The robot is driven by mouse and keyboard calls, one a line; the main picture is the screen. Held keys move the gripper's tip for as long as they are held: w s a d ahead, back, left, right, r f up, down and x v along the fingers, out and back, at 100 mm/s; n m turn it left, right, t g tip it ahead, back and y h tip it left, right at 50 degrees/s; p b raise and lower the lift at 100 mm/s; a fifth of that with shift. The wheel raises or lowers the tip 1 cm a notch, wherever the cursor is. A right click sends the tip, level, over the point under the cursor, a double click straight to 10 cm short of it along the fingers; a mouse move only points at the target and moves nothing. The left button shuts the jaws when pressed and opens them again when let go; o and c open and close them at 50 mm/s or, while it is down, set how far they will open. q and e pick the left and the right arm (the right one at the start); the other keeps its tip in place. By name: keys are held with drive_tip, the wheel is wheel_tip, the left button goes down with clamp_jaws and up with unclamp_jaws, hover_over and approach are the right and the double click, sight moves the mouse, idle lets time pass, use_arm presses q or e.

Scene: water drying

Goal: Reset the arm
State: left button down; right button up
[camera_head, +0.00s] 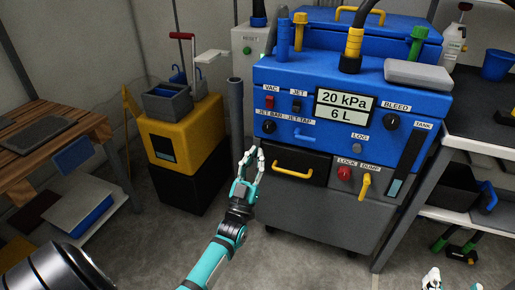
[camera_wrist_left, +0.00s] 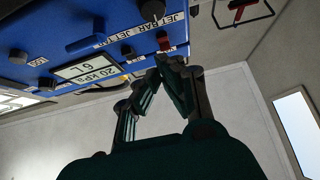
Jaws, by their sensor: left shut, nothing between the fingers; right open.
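My left arm (camera_head: 210,260), teal and black, reaches up from the bottom of the head view. My left gripper (camera_head: 252,157) is shut and empty, in front of the blue machine's lower left side, near the black drawer with a yellow handle (camera_head: 293,165). In the left wrist view the left gripper's fingers (camera_wrist_left: 159,68) come together with nothing between them, and the blue panel lies beyond. My right gripper (camera_head: 451,279) shows only its fingertips at the bottom right edge of the head view; they are apart and nothing shows between them.
The blue machine (camera_head: 290,75) has a display reading 20 kPa, 6 L, knobs and a red lock button (camera_head: 344,173). A yellow cart (camera_head: 180,140) stands left. A wooden bench (camera_head: 50,150) is far left; a dark shelf unit (camera_head: 480,130) is right. Grey floor shows between.

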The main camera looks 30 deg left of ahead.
drive_tip(key=shift+f, duration=0.1)
idle(0.4)
